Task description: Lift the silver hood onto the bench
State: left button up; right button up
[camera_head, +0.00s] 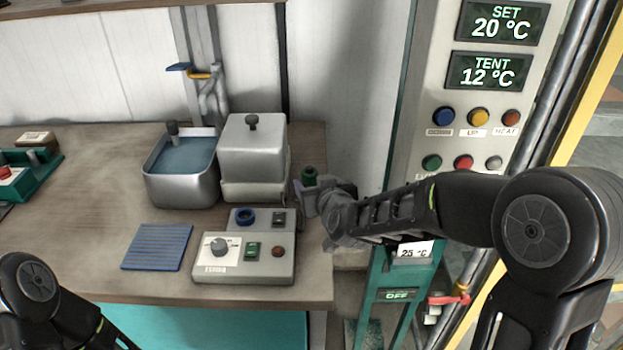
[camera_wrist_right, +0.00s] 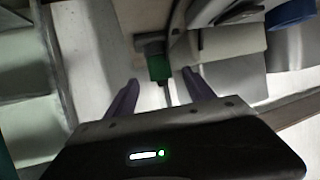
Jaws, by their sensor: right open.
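The silver hood (camera_head: 252,152) is a box-shaped metal cover with a black knob on top. It sits on a pale base (camera_head: 255,190) at the back of the wooden bench (camera_head: 75,215), right of the blue-lined tray. My right gripper (camera_head: 309,192) is at the bench's right edge, just right of the hood and apart from its knob. Its jaws are open.
A metal tray with blue inside (camera_head: 184,158) stands left of the hood. A control box (camera_head: 215,268) and a blue ribbed mat (camera_head: 157,247) lie in front. A green device (camera_head: 38,172) is at far left. A control panel (camera_head: 470,105) rises at right. The bench's left middle is bare.

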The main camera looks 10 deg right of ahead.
aim_at(252, 148)
jog(key=k, duration=1)
